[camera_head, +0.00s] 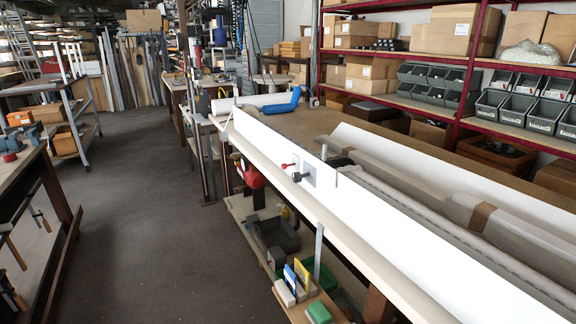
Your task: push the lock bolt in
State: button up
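A long white shutter profile (400,230) lies along the workbench, from the centre to the lower right. On its front face is a small grey lock plate (309,172). A small red-tipped piece (285,165) and a dark knob-like piece (297,177) stick out to the left at the plate. One of these may be the lock bolt; they are too small to tell which. A dark fitting (338,160) shows behind the profile's top edge. My gripper is not in view.
A blue object (283,104) lies at the profile's far end. The lower shelf (262,236) under the bench holds tools and small boxes. Red-framed racks (465,75) with grey bins and cartons stand behind. The grey floor aisle (150,235) on the left is clear, beside another workbench (25,185).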

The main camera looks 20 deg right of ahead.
aim_at(283, 167)
jog(key=i+z, duration=0.15)
jog(key=i, duration=0.3)
jog(key=i+j+z, duration=0.1)
jog(key=i+j, duration=1.6)
jog(key=j, duration=0.15)
jog(key=l+z, duration=0.05)
